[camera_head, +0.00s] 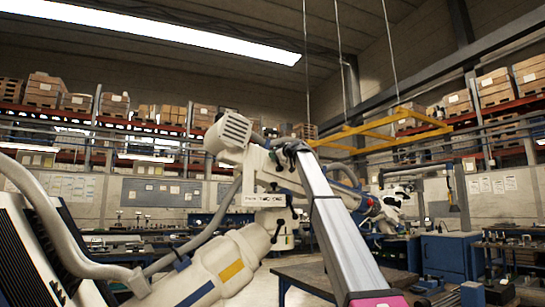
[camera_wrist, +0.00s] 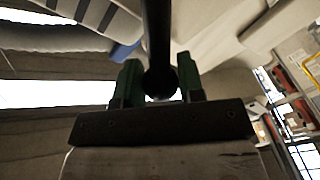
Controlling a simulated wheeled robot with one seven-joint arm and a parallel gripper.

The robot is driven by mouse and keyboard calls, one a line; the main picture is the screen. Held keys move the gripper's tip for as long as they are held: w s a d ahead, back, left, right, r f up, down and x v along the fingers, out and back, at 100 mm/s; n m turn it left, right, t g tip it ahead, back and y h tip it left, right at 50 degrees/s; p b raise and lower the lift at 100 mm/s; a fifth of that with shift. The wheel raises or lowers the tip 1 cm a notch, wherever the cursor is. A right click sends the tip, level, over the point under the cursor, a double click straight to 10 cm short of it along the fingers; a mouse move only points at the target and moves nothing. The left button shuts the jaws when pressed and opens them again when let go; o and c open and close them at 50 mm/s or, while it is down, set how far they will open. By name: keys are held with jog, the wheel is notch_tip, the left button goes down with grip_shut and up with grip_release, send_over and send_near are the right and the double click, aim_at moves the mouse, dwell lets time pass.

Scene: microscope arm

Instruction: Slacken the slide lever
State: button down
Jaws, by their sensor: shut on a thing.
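In the wrist view, my gripper (camera_wrist: 160,88) has its two green-padded fingers on either side of a black lever (camera_wrist: 158,42) with a round knob at its end. The gripper is shut on this lever near the knob. The lever's shaft runs up out of the picture, so its pivot is hidden. In the head view, a white jointed arm (camera_head: 222,268) with yellow and blue patches meets a long silver rail (camera_head: 343,240) with a pink end. Small dark handles show near that joint. I cannot make out my gripper there.
Pale housing (camera_wrist: 225,35) lies close above and beside the fingers in the wrist view. In the head view, a workbench (camera_head: 305,277) stands behind the rail, a blue cabinet (camera_head: 447,255) stands to the right, and a yellow frame (camera_head: 385,130) hangs overhead.

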jog(key=w+d+m+t, duration=0.2)
jog(key=d+m, duration=0.3)
jog(key=m, duration=0.4)
jog(key=shift+w+r, duration=0.4)
jog(key=shift+w, duration=0.35)
jog(key=shift+d, duration=0.1)
jog(key=c, duration=0.8)
grip_release()
jog(key=shift+o, duration=0.2)
jog(key=v, duration=1.1)
jog(key=shift+r, duration=0.1)
